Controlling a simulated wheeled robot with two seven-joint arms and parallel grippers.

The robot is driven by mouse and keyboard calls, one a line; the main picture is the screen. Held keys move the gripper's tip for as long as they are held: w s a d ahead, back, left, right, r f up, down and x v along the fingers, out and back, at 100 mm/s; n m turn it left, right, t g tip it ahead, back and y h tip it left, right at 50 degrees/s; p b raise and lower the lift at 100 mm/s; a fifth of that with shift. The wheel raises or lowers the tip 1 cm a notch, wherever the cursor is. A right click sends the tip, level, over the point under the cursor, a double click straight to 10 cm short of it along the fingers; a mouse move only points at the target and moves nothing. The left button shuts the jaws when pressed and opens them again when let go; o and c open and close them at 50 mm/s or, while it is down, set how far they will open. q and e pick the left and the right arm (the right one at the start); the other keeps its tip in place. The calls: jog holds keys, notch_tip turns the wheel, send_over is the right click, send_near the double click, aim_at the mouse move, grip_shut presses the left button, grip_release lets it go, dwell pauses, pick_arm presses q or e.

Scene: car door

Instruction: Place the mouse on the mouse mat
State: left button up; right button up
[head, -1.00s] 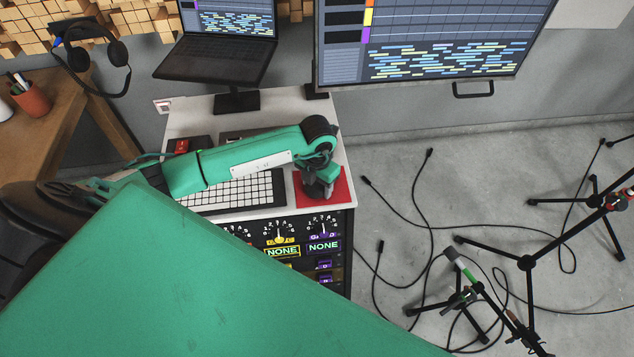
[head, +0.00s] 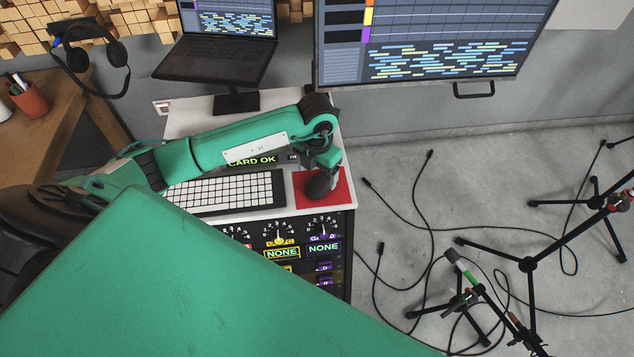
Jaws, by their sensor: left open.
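The dark mouse (head: 318,187) rests on the red mouse mat (head: 340,193) at the right end of the white desk. My left gripper (head: 318,164) is open just behind and above the mouse. Its fingertips overlap the mouse's far end in the head view, so I cannot tell whether they touch it. My right gripper is not in view.
A white keyboard (head: 225,191) lies left of the mat. A lit "CARD OK" display (head: 252,161) shows behind it, partly under my left arm. A laptop (head: 218,55) and a large monitor (head: 425,40) stand behind. Cables and microphone stands (head: 528,264) occupy the floor at right.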

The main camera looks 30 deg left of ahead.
aim_at(317, 184)
pick_arm(q)
notch_tip(317, 184, up, 6)
jog(key=shift+b, duration=0.3)
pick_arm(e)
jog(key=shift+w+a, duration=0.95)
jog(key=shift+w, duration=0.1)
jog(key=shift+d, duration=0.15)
